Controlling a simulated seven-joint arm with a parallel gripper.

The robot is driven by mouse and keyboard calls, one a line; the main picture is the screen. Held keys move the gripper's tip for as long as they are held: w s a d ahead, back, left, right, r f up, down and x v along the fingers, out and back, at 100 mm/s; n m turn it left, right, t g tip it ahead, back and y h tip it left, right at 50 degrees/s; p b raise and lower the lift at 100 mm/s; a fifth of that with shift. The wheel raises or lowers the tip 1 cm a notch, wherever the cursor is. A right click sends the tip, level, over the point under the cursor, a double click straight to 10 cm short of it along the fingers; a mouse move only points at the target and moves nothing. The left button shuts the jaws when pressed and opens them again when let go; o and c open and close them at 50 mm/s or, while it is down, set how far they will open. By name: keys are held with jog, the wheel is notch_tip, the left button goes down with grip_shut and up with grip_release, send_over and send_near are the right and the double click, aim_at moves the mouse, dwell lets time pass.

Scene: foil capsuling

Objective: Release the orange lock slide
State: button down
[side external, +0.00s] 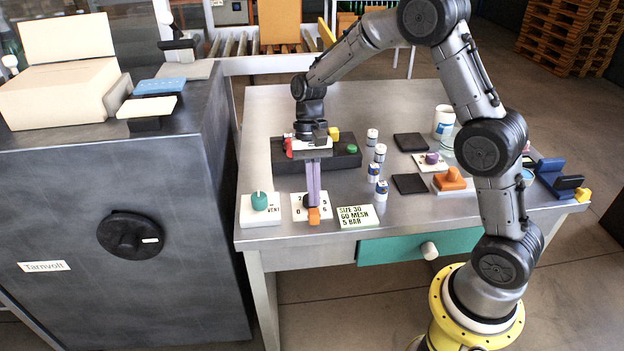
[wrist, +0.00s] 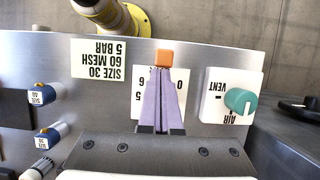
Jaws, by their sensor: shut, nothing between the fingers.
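A small orange block (side external: 314,216) shows at the front of a white numbered plate (side external: 298,212) near the table's front edge. In the wrist view the orange block (wrist: 165,58) is just beyond my fingertips. A larger orange piece (side external: 452,180) sits on a white base further right. I cannot tell from its look which of the two is the lock slide. My gripper (side external: 314,204) points down over the numbered plate, its lilac fingers shut and empty. Its fingertips (wrist: 165,72) are close to the small block; contact is unclear. The fingers hide the plate's middle.
A teal AIR VENT knob (side external: 259,201) stands left of the plate, and a text card (side external: 358,216) lies right. A black box with coloured buttons (side external: 350,160) is behind. Several small vials (side external: 374,171) and dark pads stand to the right. A teal drawer (side external: 400,246) is below.

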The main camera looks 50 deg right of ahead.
jog(key=w+d, duration=0.3)
jog(key=shift+w+r, duration=0.1)
jog(key=v, duration=0.9)
jog(key=shift+r, duration=0.45)
